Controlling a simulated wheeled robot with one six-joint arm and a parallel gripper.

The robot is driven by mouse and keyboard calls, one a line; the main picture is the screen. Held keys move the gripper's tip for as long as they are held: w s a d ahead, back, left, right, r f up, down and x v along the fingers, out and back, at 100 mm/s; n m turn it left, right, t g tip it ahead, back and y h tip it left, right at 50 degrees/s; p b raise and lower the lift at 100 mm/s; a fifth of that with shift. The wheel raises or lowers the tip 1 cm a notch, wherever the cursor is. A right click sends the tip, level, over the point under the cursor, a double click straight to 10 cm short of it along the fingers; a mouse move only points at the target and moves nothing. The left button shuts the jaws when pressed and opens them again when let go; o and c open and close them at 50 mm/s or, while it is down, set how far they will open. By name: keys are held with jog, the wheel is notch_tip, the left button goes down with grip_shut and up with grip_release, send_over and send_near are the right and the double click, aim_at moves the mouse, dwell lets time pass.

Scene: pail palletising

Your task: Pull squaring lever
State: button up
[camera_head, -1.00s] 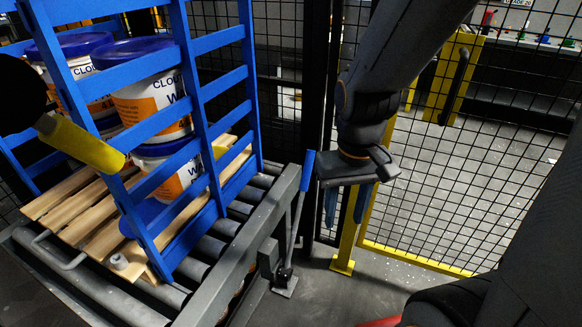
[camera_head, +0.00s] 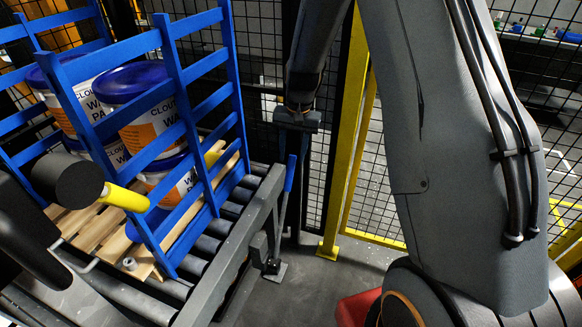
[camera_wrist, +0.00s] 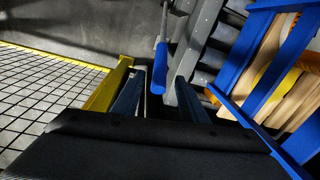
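The squaring lever is a grey rod with a blue handle (camera_head: 290,172), standing nearly upright from a floor bracket beside the roller conveyor. My gripper (camera_head: 298,122) is just above the handle in the head view, where its fingers are hard to make out. In the wrist view the two fingers stand apart with an open gap (camera_wrist: 159,80). The blue handle (camera_wrist: 160,60) shows in line with that gap, its end between the fingertips in the picture. I see no contact, and I cannot tell how deep the handle sits.
Paint pails (camera_head: 136,82) stand on a wooden pallet (camera_head: 88,230) inside a blue slatted frame (camera_head: 172,60) on the conveyor (camera_head: 240,222). A yellow post (camera_head: 343,150) and mesh fence are close right of the lever. A yellow cylinder (camera_head: 124,197) is at the left.

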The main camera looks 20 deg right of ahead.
aim_at(291, 163)
jog(key=f, duration=0.2)
jog(key=f+p, duration=0.1)
jog(key=f, duration=0.4)
jog(key=shift+w+a+f+p, duration=0.1)
jog(key=shift+a+p, duration=0.2)
jog(key=shift+p, duration=0.05)
grip_shut()
